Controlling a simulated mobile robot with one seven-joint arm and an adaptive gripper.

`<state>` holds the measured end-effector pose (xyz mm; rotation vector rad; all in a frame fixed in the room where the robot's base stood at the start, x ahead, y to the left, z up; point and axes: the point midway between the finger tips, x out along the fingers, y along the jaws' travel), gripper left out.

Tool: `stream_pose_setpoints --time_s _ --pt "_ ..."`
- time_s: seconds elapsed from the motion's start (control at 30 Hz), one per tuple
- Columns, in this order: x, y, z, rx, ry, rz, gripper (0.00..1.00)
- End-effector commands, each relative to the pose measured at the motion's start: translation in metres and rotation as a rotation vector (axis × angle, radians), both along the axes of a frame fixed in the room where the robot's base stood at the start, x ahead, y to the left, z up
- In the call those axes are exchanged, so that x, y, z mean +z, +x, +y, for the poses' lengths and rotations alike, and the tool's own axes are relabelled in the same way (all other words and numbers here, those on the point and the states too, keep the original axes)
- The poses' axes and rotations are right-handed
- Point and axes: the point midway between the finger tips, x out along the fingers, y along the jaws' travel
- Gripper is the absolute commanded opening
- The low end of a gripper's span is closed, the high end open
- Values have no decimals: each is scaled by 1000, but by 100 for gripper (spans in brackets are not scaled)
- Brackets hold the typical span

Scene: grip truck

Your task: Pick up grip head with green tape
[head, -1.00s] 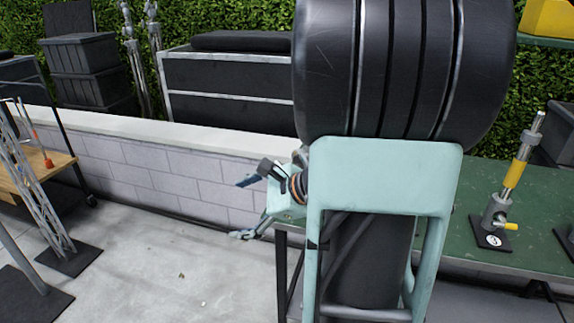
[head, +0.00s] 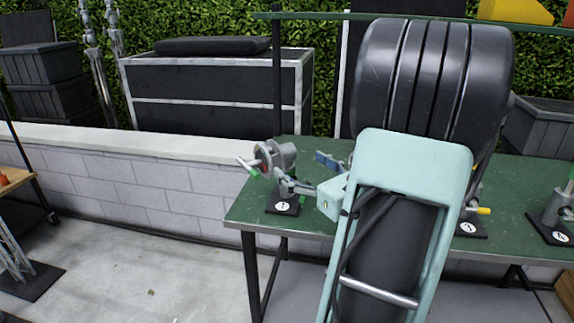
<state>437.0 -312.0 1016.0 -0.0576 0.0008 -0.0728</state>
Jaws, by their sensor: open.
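A grey grip head (head: 558,208) stands on a black base at the right end of the green table, with a green band at the picture's edge; it is partly cut off. A third, with yellow tape (head: 483,210), is mostly hidden behind my arm. My gripper (head: 300,170) is open, with its fingers apart and pointing left. It appears close to the left grip head; whether they touch is unclear. Nothing shows between the fingers.
The green table (head: 252,212) runs to the right, with an upright post and shelf at its back. A low block wall (head: 130,180) and dark cases (head: 215,90) are behind. Concrete floor (head: 150,275) is open to the left. A metal stand (head: 15,255) is at far left.

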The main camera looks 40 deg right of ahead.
Motion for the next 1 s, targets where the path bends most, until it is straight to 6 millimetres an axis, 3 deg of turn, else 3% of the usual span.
stream_pose_setpoints --time_s 0.6,0.87,1.0 --pt "4 70 -3 1 -1 1 82" --pt "4 73 -3 0 -2 2 82" --pt "4 73 -3 0 -2 2 67"
